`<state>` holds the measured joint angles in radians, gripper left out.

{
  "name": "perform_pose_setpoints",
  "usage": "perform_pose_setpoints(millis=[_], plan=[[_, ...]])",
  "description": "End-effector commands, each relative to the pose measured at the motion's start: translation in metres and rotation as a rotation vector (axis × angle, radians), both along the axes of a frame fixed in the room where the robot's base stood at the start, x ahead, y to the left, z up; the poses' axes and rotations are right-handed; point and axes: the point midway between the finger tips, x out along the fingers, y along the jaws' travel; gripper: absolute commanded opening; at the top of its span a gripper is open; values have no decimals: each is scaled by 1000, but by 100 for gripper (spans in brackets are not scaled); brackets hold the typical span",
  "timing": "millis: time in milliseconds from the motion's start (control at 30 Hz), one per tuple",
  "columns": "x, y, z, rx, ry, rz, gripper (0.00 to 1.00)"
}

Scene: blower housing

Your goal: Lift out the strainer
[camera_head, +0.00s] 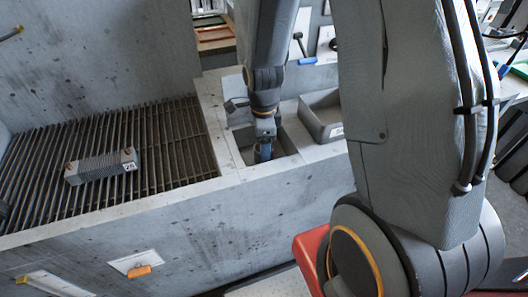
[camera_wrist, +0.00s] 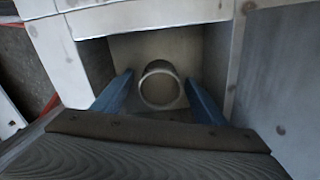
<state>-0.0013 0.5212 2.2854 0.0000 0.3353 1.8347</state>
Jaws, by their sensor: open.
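My gripper (camera_head: 264,150) points down into a square pit (camera_head: 284,151) in the grey concrete block. In the wrist view its two blue fingers (camera_wrist: 158,78) stand apart. Between and beyond them is a round, hollow, pale grey-brown piece (camera_wrist: 160,69), which looks like the strainer. It sits in the pit with its round opening facing the camera. I see space between each finger and its sides, and nothing is gripped. In the head view my gripper and the pit wall hide this piece. Its full depth cannot be seen.
The pit walls (camera_wrist: 218,60) stand close on both sides of the fingers. A grey open bin (camera_head: 322,118) is right of the pit. To the left, a slatted grating (camera_head: 180,140) bears a grey finned block (camera_head: 101,167). A tall concrete wall (camera_head: 100,60) rises behind the grating.

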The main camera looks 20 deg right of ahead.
Motion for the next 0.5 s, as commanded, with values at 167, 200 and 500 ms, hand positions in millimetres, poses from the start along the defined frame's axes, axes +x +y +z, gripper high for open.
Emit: perform_pose_setpoints(millis=[167, 200, 500], plan=[[0, 0, -6, 0, 0, 0, 66], [0, 0, -7, 0, 0, 0, 66], [0, 0, -6, 0, 0, 0, 39]])
